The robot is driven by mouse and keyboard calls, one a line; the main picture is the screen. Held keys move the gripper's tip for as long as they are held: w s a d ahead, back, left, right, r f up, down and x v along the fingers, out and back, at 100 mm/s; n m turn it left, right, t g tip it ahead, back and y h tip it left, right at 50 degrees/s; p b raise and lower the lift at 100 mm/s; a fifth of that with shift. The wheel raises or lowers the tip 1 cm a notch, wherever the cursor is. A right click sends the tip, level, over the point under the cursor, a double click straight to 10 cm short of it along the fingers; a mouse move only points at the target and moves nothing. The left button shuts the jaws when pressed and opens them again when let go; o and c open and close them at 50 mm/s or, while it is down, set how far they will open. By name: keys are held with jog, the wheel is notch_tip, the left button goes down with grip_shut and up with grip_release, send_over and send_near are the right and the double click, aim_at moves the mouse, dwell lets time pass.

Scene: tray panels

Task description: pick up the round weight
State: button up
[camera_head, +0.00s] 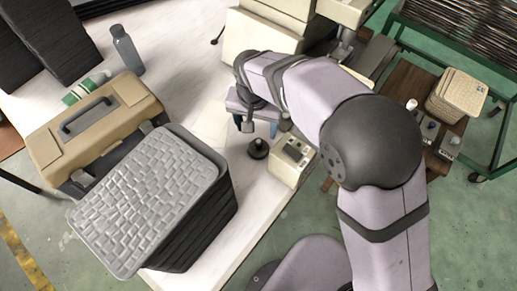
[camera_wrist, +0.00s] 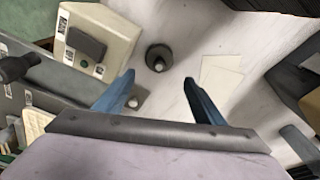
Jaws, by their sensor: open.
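The round weight (camera_head: 258,149) is a dark disc with an upright knob. It stands on the white bench beside a beige boxed device. In the wrist view the weight (camera_wrist: 158,58) shows whole, just beyond the fingertips and between their lines. My gripper (camera_head: 256,129) has its blue fingers apart with nothing between them. In the wrist view my gripper (camera_wrist: 159,78) is open, and the weight is apart from both fingers. A smaller dark piece with a pale knob (camera_wrist: 133,101) shows beside the left finger, partly hidden by it.
The beige device (camera_head: 293,160) stands close to the weight, near the bench edge. A stack of grey trays (camera_head: 150,190) and a tan toolbox (camera_head: 95,125) are at the left. Pale sheets (camera_wrist: 221,74) lie flat to the right of the weight in the wrist view.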

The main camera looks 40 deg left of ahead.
aim_at(258, 141)
jog(key=shift+w+a+f+p, duration=0.15)
jog(key=shift+f+p, duration=0.2)
jog(key=shift+f, duration=0.8)
jog(key=shift+w+d+f+p, duration=0.1)
jog(key=shift+f+p, duration=0.3)
jog(key=shift+f, duration=0.75)
jog(key=shift+w+a+f+p, duration=0.15)
jog(key=shift+f+p, duration=0.2)
jog(key=shift+f, duration=0.8)
jog(key=shift+d, duration=0.1)
jog(key=shift+w+f+p, duration=0.2)
jog(key=shift+f+p, duration=0.5)
jog(key=shift+f, duration=0.6)
jog(key=shift+w+f+p, duration=0.2)
jog(key=shift+f+p, duration=0.5)
jog(key=shift+f, duration=0.55)
jog(key=shift+a, duration=0.2)
jog(key=c, duration=1.3)
jog(key=shift+r, duration=0.25)
notch_tip(258, 141, up, 10)
jog(key=b, duration=0.3)
jog(key=shift+f, duration=0.15)
